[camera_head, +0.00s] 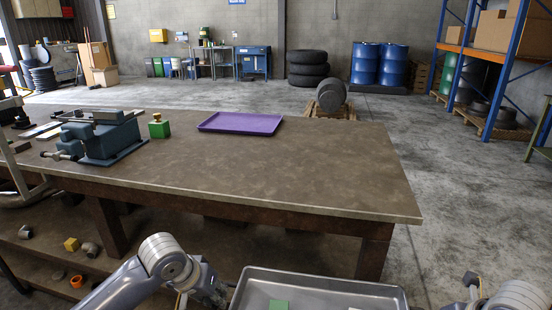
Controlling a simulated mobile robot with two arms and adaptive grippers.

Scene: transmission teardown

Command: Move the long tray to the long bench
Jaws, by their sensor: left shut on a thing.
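A grey metal tray (325,276) shows at the bottom centre, cut off by the lower edge. A green piece and a pale piece lie inside it. My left gripper (222,296) is shut on the tray's left rim; its fingertips are partly hidden. My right arm comes in at the bottom right, and the dark end part of my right gripper (468,290) is cut off, so its fingers do not show. The long bench (300,180) with a brown top stands in front of me, beyond the tray. The tray is apart from the bench top in the picture.
A purple tray (240,123) lies at the bench's back middle. A blue vise (102,138) and a green block (159,128) stand at its left. The bench's middle and right are clear. Small parts lie on the lower shelf (130,245). Open floor is at the right.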

